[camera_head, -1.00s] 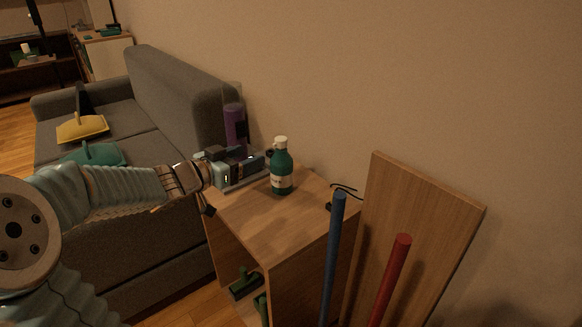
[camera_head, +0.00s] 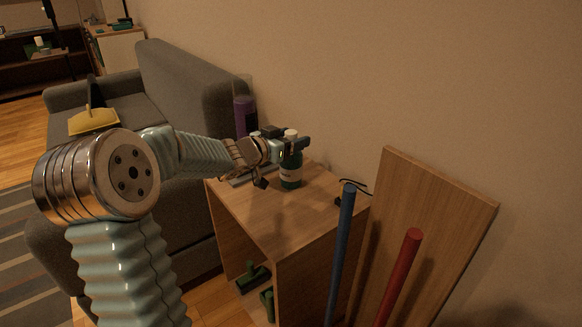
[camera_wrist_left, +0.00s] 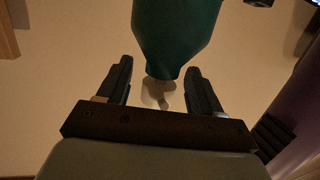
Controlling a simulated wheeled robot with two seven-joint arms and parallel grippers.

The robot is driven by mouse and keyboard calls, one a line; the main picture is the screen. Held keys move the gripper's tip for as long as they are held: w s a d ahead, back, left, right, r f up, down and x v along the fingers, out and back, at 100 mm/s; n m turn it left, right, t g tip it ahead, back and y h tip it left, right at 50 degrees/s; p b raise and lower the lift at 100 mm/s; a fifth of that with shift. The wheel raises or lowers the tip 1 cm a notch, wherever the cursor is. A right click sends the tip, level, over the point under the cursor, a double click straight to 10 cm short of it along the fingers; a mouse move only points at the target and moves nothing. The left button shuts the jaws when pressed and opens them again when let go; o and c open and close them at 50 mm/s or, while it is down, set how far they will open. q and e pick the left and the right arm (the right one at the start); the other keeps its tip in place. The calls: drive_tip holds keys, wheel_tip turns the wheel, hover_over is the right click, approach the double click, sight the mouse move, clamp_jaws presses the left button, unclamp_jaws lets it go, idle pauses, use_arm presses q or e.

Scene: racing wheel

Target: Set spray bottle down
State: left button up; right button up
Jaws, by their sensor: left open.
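The teal spray bottle (camera_head: 291,172) with a white top and a pale label stands upright on the small wooden side table (camera_head: 265,222). My left gripper (camera_head: 288,141) is at the bottle's top, with its jaws open. In the left wrist view the jaws of my left gripper (camera_wrist_left: 159,72) are spread to either side of the bottle's neck. There the teal bottle (camera_wrist_left: 174,30) appears upside down, its whitish top between the fingers. I cannot tell whether a finger touches it. My right gripper is not in view.
A purple bottle (camera_head: 245,115) stands behind the gripper, beside the grey sofa (camera_head: 195,80). A blue pole (camera_head: 341,250), a red pole (camera_head: 399,275) and a wooden board (camera_head: 440,215) stand right of the table. The tabletop's front is clear.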

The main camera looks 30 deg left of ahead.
use_arm(q)
clamp_jaws()
drive_tip(key=shift+r, duration=0.1)
idle(0.5)
